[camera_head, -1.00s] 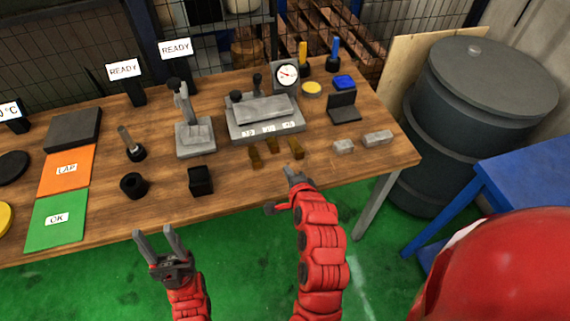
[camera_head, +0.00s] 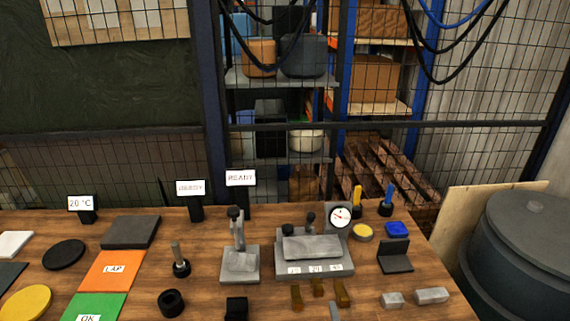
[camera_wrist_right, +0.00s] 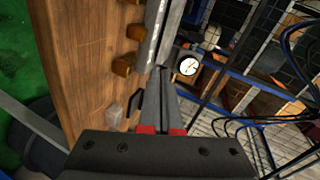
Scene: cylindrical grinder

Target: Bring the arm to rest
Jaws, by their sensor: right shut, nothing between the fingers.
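My right gripper barely shows in the head view, where a grey fingertip (camera_head: 334,311) rises at the bottom edge in front of the brass blocks. In the right wrist view the two fingers (camera_wrist_right: 164,76) lie together, shut with nothing between them. The rest of the right arm is outside the head view. My left gripper is not in view.
The wooden bench (camera_head: 205,291) carries a grey fixture (camera_head: 312,261) with a dial gauge (camera_head: 341,217), a grey stand (camera_head: 240,262), brass blocks (camera_head: 341,293) and grey blocks (camera_head: 431,296). A dark barrel (camera_head: 530,250) stands right of the bench. A mesh fence (camera_head: 480,95) is behind.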

